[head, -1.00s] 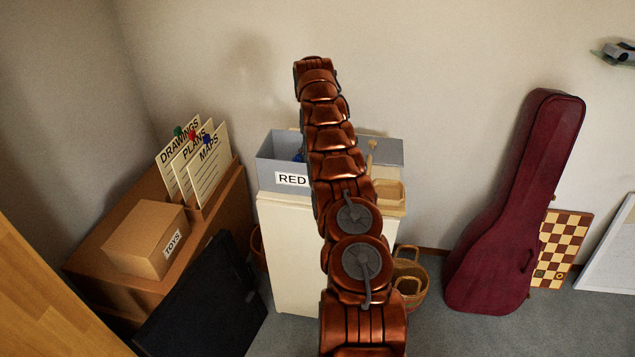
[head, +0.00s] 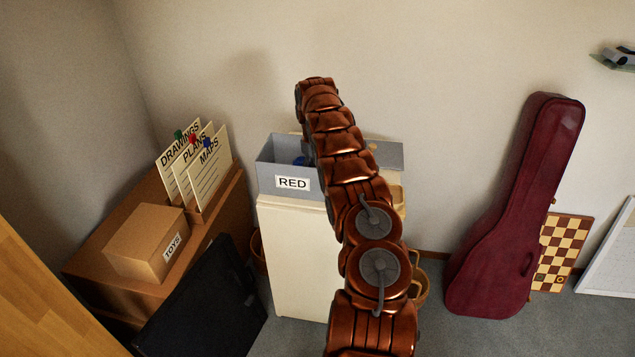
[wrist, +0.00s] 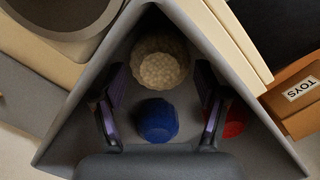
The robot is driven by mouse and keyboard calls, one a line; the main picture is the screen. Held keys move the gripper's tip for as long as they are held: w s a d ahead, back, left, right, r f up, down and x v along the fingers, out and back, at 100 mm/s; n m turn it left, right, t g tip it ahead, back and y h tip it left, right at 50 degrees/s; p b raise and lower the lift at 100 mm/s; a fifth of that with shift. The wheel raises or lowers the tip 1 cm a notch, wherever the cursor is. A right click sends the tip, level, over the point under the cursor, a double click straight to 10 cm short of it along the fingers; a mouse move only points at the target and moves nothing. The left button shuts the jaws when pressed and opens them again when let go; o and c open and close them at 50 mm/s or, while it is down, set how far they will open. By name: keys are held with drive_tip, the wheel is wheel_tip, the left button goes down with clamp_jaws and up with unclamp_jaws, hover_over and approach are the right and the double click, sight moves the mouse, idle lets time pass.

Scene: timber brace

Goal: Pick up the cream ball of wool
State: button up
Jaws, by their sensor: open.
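The cream ball of wool (wrist: 159,68) lies inside a grey bin, near its corner, in the wrist view. A blue ball (wrist: 157,122) lies closer to my gripper's palm, and a red ball (wrist: 234,122) shows partly behind the right finger. My gripper (wrist: 160,92) is open over the bin, with its fingers to either side of the blue ball and empty space between them and the cream ball. In the head view the grey bin (head: 262,177) carries a RED label; my arm hides the gripper and the cream ball there.
The bin stands on a cream cabinet (head: 295,250). Its walls rise close around my fingers. A round grey container (wrist: 62,40) stands beside the bin in the wrist view. A TOYS box (head: 145,240) is on the left shelf; a dark red instrument case (head: 515,210) leans right.

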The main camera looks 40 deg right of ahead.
drive_tip(key=shift+s+f+p, duration=0.2)
drive_tip(key=shift+f+p, duration=0.25)
drive_tip(key=shift+f, duration=1)
drive_tip(key=shift+c, duration=0.3)
drive_tip(key=c, duration=0.7)
drive_tip(key=shift+r, duration=0.15)
